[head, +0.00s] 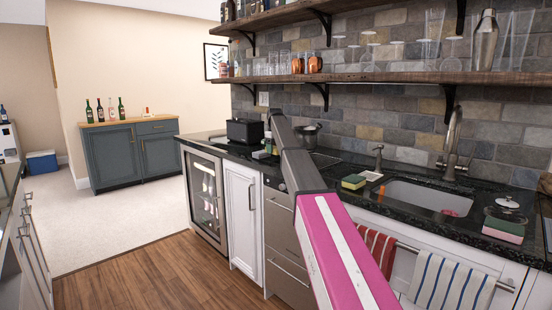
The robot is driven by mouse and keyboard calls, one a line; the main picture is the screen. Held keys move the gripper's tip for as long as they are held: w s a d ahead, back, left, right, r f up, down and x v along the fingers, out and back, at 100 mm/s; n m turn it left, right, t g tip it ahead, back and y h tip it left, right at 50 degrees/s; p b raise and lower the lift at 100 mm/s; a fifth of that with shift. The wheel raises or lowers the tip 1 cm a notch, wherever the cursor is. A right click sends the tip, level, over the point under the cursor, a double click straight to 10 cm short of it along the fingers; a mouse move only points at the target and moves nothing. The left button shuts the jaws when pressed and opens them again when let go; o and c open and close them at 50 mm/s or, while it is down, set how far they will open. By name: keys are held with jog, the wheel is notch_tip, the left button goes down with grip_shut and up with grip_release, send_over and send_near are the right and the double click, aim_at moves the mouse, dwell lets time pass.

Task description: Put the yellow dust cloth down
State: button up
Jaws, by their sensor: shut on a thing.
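My pink, white and grey arm rises from the bottom middle of the head view toward the counter, and its far end is hidden behind its own links. My gripper cannot be made out. I cannot make out a yellow dust cloth anywhere in this view. The black stone counter (395,205) runs along the wall on the right.
A green and yellow sponge (354,182) lies left of the sink (428,195). A pink and green sponge (504,230) lies right of it. A black toaster-like box (244,131) and a pot (307,136) stand farther back. Striped towels (452,284) hang below. Floor at left is clear.

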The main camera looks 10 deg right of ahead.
aim_at(276, 161)
jog(key=shift+w+d+f, duration=0.25)
jog(key=shift+d+f, duration=0.15)
jog(key=shift+f, duration=1.85)
jog(key=shift+f, duration=0.15)
jog(key=o, duration=0.9)
jog(key=shift+c, duration=0.2)
notch_tip(276, 161, up, 12)
jog(key=shift+r, duration=0.15)
